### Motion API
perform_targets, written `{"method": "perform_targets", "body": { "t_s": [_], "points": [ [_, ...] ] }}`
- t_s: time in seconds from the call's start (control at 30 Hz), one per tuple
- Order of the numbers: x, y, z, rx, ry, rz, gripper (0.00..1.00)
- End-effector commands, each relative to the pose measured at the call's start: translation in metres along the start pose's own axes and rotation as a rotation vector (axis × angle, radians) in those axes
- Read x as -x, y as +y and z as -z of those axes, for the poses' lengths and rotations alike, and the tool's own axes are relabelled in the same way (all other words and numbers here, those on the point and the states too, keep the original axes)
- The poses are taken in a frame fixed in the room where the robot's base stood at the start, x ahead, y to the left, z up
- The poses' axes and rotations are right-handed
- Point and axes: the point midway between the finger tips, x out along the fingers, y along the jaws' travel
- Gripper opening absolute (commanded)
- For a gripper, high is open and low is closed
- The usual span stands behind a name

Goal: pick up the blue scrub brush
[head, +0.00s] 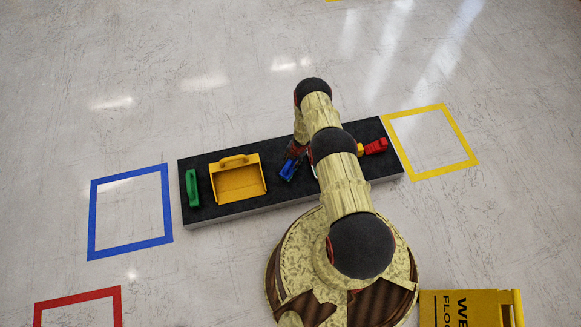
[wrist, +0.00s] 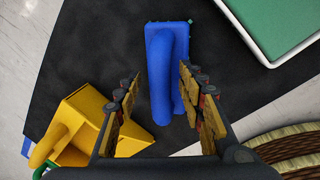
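The blue scrub brush (wrist: 165,70) lies on the black top of the conveyor (wrist: 90,60), lengthwise up the wrist view. It also shows in the head view (head: 287,171), partly hidden by my gripper and arm. My gripper (wrist: 160,84) is open above the brush, with one finger on each side of its near half. Gaps show between the fingers and the brush in the wrist view, and I cannot tell how far the fingertips are above the surface.
A yellow dustpan (head: 238,181) and a green object (head: 192,188) lie left of the brush. A red object (head: 375,146) lies at the right end. A white-rimmed green item (wrist: 285,25) lies beside the brush. Blue (head: 130,212) and yellow (head: 431,141) squares mark the floor.

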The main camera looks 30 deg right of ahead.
Motion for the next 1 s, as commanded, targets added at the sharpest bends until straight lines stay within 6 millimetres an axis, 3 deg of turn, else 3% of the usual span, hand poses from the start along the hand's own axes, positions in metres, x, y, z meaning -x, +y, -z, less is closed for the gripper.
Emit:
{"method": "perform_targets", "body": {
  "t_s": [0.7, 1.0],
  "points": [
    [0.0000, -0.0003, 0.0002, 0.000, 0.000, 0.000, 0.00],
    [0.0000, -0.0003, 0.0002, 0.000, 0.000, 0.000, 0.00]
  ]
}}
